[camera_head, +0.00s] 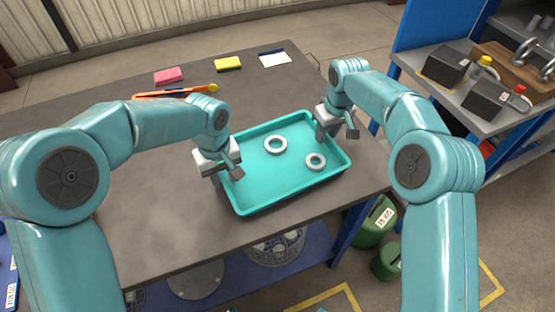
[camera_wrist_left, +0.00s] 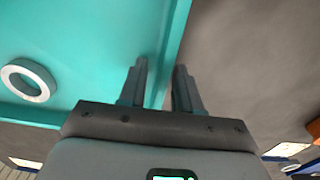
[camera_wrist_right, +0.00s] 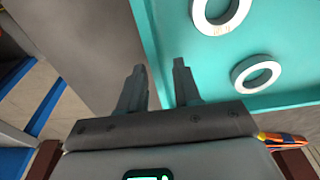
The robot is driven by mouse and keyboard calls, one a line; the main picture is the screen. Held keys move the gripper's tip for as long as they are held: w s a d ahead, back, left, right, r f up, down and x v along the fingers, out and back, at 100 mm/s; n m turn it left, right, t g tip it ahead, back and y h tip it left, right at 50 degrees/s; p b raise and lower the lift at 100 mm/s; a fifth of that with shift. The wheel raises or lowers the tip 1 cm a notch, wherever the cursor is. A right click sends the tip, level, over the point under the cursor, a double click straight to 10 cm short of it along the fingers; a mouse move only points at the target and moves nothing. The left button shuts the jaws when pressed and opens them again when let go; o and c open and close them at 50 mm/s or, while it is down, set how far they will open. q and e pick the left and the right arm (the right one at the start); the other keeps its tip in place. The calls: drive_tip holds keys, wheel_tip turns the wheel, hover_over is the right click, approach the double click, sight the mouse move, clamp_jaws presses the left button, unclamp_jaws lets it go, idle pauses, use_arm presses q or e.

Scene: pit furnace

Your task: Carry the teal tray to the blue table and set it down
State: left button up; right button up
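The teal tray (camera_head: 288,190) lies flat on a dark grey tabletop (camera_head: 140,215) with blue legs, near its right edge. Two pale rings, one larger (camera_head: 276,145) and one smaller (camera_head: 315,161), lie inside it. My left gripper (camera_head: 226,175) is at the tray's left wall. In the left wrist view its fingers (camera_wrist_left: 162,88) stand apart, one on each side of the wall, with gaps showing. My right gripper (camera_head: 337,131) is at the opposite wall. In the right wrist view its fingers (camera_wrist_right: 160,88) also stand apart on either side of the wall. I cannot tell which table is the blue one.
A pink sponge (camera_head: 168,75), a yellow sponge (camera_head: 228,63), a blue-and-white item (camera_head: 274,58) and an orange tool (camera_head: 165,93) lie along the far side. A blue-framed bench (camera_head: 440,91) with dark boxes stands at the right. Green canisters (camera_head: 374,222) stand below on the floor.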

use_arm(q)
drive_tip(key=shift+f, duration=0.2)
use_arm(e)
drive_tip(key=shift+f, duration=0.2)
use_arm(q)
clamp_jaws()
use_arm(e)
drive_tip(key=shift+a, duration=0.1)
clamp_jaws()
use_arm(q)
drive_tip(key=shift+d, duration=0.1)
use_arm(e)
drive_tip(key=shift+a, duration=0.15)
